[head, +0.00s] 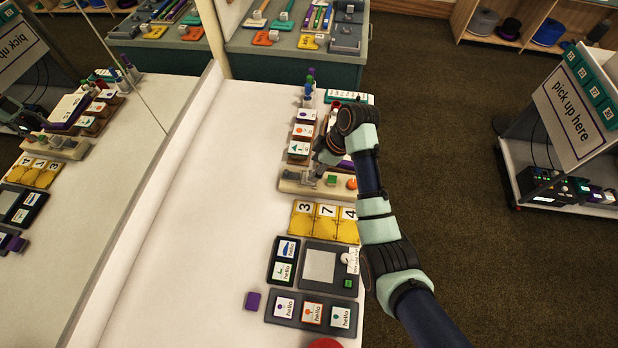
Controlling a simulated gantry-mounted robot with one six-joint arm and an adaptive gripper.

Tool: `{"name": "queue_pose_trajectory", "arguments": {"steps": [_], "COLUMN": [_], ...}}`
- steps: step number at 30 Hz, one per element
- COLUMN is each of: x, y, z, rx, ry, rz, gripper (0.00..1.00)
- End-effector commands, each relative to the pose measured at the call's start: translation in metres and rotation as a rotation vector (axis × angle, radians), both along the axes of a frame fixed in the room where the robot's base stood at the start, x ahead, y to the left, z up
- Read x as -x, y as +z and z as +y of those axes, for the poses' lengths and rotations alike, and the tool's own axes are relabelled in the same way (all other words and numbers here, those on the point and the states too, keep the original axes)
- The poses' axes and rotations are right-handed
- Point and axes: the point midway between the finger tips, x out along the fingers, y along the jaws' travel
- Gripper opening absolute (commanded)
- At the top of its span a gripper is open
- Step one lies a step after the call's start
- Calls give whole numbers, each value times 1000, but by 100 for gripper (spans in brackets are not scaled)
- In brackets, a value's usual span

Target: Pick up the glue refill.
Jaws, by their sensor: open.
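I cannot tell for certain which thing is the glue refill; no label for it is readable. Small candidates are a green block (331,180) and an orange piece (352,183) on a beige tray (290,187), and a purple block (253,300) lying alone near the front. Upright coloured sticks or bottles (309,88) stand at the back of the white table.
Picture cards (302,131) stand behind the beige tray. Yellow number cards (326,218), dark card holders (312,313) and a grey panel (320,266) lie in front. The left half of the white table (205,230) is clear up to a mirror wall (110,130).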

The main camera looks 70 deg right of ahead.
Motion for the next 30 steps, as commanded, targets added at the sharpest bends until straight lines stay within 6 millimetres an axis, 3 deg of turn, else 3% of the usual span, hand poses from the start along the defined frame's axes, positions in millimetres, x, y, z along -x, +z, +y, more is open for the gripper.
{"name": "queue_pose_trajectory", "arguments": {"steps": [10, 17, 27, 30], "x": [-17, -19, -19, -19], "y": [-46, -47, -47, -47], "z": [6, 6, 6, 6], "rx": [0, 1, 1, 2], "ry": [0, -2, -2, -2], "rz": [1, 0, 0, 1], "gripper": [62, 62, 8, 3]}}
